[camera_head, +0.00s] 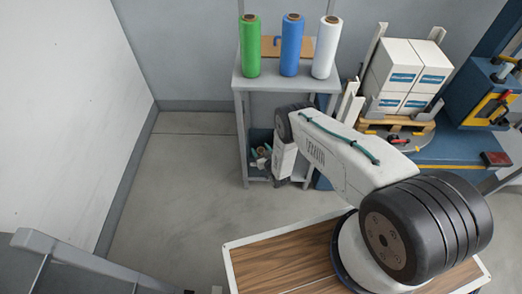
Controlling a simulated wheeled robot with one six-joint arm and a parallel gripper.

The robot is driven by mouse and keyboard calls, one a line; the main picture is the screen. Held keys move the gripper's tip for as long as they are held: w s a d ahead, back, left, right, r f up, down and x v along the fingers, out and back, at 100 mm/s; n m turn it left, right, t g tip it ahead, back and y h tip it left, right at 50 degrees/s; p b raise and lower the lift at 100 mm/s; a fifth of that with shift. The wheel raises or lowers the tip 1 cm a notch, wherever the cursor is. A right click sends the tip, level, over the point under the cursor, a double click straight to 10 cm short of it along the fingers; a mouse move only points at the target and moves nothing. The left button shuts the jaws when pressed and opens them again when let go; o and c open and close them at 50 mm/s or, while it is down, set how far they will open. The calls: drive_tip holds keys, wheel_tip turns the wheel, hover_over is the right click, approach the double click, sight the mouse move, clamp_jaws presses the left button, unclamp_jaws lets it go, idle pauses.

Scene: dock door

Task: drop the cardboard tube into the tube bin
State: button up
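A dark green bin (258,136) sits low inside the grey stand, holding small pale and brown items that look like tube ends. It is partly hidden by my arm, and I cannot tell for sure that it is the tube bin. My arm reaches to the stand and its wrist bends down beside the bin. My gripper (281,181) is at the lower end of the wrist, small and mostly hidden, so its fingers cannot be made out. I cannot pick out a separate cardboard tube.
Green (250,47), blue (290,46) and white (325,48) wrap rolls stand upright on the grey stand (268,80), before a brown panel (270,46). At right are white boxes (404,70) on a wooden pallet (397,121) and a blue machine (482,92).

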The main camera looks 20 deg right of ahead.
drive_tip(key=shift+s+r, duration=0.1)
drive_tip(key=shift+r, duration=0.6)
drive_tip(key=v, duration=1.1)
drive_tip(key=shift+s, duration=0.4)
drive_tip(key=shift+d, duration=0.1)
